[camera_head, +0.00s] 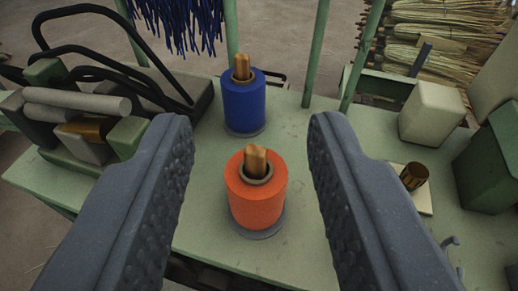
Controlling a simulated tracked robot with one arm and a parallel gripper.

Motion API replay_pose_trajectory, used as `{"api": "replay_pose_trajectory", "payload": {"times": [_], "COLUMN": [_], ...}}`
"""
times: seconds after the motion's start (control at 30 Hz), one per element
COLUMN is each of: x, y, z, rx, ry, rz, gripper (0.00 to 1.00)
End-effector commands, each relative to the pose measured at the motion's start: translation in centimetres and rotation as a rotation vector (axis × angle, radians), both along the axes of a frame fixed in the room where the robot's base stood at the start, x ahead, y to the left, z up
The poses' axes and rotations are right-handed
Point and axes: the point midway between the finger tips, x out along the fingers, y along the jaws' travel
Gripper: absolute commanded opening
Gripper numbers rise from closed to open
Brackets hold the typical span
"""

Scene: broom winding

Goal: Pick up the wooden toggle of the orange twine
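The orange twine (257,200) is a spool standing upright on a grey disc on the green table. Its wooden toggle (256,161) sticks up from the ring at the top of the spool. My gripper (252,135) is open, with one dark, studded finger on each side of the orange spool in the picture. Nothing is between the fingers in their grip. I cannot tell how far the fingertips are above the toggle. A blue twine spool (243,104) with a similar wooden toggle (242,67) stands farther back.
A box of tools and rollers (75,115) stands at the left. A cream block (431,112), a small brass cylinder (413,176) and a dark green box (488,160) are at the right. Green posts (316,55) rise behind. The table (300,250) is clear around the orange spool.

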Motion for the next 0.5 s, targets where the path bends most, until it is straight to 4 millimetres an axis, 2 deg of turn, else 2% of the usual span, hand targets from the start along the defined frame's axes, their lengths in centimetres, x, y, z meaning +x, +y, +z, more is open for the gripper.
{"api": "replay_pose_trajectory", "payload": {"times": [0.07,0.1,0.27,0.5], "x": [0.0,0.0,1.0,4.9], "y": [0.0,0.0,0.0,-0.4], "z": [0.0,0.0,0.4,0.3], "rx": [0.000,0.000,0.010,0.059], "ry": [0.000,0.001,0.044,0.295], "rz": [0.000,0.000,-0.007,-0.057], "gripper": [0.39,0.47,0.47,0.47]}}
